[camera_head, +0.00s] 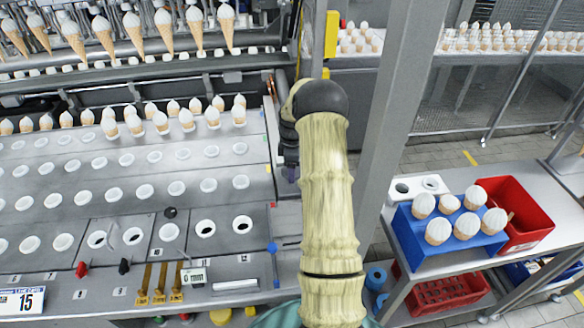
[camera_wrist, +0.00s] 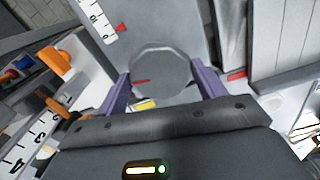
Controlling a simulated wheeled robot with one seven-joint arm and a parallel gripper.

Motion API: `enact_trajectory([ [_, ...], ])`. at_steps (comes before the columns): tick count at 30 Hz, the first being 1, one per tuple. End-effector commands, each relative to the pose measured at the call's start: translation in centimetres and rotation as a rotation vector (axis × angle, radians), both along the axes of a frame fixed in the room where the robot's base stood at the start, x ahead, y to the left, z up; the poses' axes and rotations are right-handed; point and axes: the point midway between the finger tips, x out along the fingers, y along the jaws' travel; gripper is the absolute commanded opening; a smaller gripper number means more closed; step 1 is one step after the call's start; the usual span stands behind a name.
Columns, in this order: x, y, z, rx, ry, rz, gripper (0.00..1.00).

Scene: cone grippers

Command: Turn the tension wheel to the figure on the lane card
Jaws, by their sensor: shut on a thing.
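The tension wheel (camera_wrist: 160,72) appears in the wrist view as a grey, many-sided knob with a short red mark near its lower left. My gripper (camera_wrist: 162,82) has its two purple fingers on either side of the wheel, shut on it. A white scale strip (camera_wrist: 98,18) with black figures lies above left of the wheel, with a red pointer (camera_wrist: 121,28) beside it; I cannot read its figures surely. In the head view my gripper (camera_head: 290,172) is mostly hidden behind my arm, and so is the wheel. The lane card (camera_head: 22,301) at bottom left reads 15.
Left of my arm is the machine deck (camera_head: 130,215) with rows of white-rimmed holes and small coloured levers. Filled cones (camera_head: 185,120) stand in rows behind. A grey post (camera_head: 395,110) rises right of my arm. A side table holds a blue cone rack (camera_head: 440,250) and red bin (camera_head: 525,215).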

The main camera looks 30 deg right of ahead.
Motion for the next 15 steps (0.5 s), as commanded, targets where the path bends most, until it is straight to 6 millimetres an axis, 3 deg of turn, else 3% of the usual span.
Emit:
enact_trajectory([
  [15,0.16,0.12,0.11,-0.001,-0.003,-0.44,0.46],
])
